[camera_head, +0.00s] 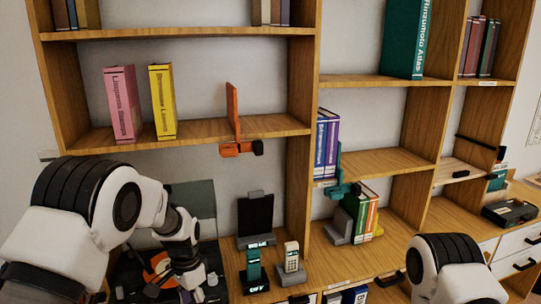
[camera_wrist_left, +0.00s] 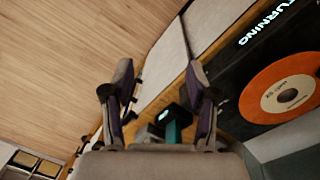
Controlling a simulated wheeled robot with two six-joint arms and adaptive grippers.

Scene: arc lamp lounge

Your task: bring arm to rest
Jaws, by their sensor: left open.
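My left arm comes in from the left in the head view and bends down to the left gripper (camera_head: 210,284), low by the record player. In the left wrist view the two fingers of the left gripper (camera_wrist_left: 160,80) stand apart with a wide gap. Nothing is held between them. A dark and teal item (camera_wrist_left: 174,124) shows below the gap, partly hidden by the gripper. My right arm shows only as a white and black link at the lower right of the head view; its gripper is out of view.
An orange record (camera_head: 157,266) lies beside my left wrist, and the record (camera_wrist_left: 284,92) shows at right in the wrist view. A teal handset (camera_head: 254,268) and a pale handset (camera_head: 291,262) stand right of the gripper. An orange bookend (camera_head: 233,112) sticks out above.

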